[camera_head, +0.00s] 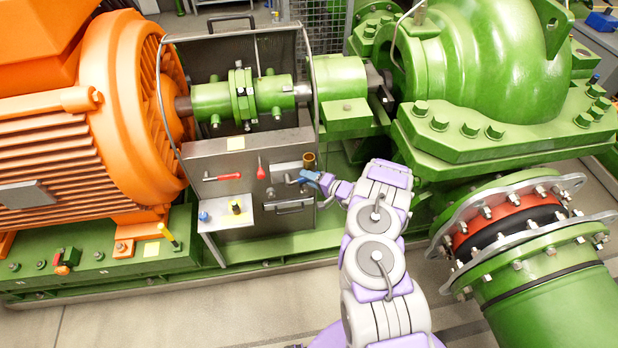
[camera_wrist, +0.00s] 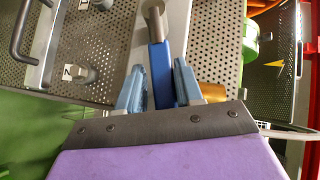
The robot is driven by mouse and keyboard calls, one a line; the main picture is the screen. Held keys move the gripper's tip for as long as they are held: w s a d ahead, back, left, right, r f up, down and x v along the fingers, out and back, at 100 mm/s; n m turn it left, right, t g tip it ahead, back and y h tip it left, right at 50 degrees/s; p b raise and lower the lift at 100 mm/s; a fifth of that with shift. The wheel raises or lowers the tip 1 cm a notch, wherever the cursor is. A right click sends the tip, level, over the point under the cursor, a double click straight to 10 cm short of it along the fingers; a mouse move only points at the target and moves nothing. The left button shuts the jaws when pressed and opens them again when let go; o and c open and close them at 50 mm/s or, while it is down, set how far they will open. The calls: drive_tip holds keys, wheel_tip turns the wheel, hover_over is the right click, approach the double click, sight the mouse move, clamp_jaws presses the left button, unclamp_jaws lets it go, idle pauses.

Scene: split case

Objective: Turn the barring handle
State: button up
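The barring handle, a lever with a blue grip (camera_wrist: 160,72) and a grey metal end (camera_wrist: 156,22), points up between my fingers in the wrist view. In the head view its grey arm (camera_head: 291,181) shows on the metal panel, beside my gripper (camera_head: 316,179). My gripper (camera_wrist: 160,88) has one blue-grey finger on each side of the grip. A narrow gap shows at the left finger; the right finger is very close to the grip, and contact there cannot be told. The fingers look open around it. The lower part of the grip is hidden by my gripper.
The metal panel (camera_head: 225,160) carries red levers (camera_head: 222,177) and a bar handle (camera_head: 291,206). A brass cylinder (camera_head: 309,161) stands close above my gripper. A small shelf (camera_head: 226,221) juts out at left. The green pipe flange (camera_head: 520,235) is to the right.

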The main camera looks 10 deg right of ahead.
drive_tip(key=shift+o, duration=1)
drive_tip(key=shift+r, duration=0.1)
drive_tip(key=shift+d, duration=0.1)
drive_tip(key=shift+s+d+r, duration=0.15)
drive_tip(key=shift+s+d, duration=0.1)
drive_tip(key=p+v, duration=0.3)
drive_tip(key=v, duration=1.3)
drive_tip(key=shift+s+d, duration=0.15)
drive_tip(key=shift+s, duration=0.05)
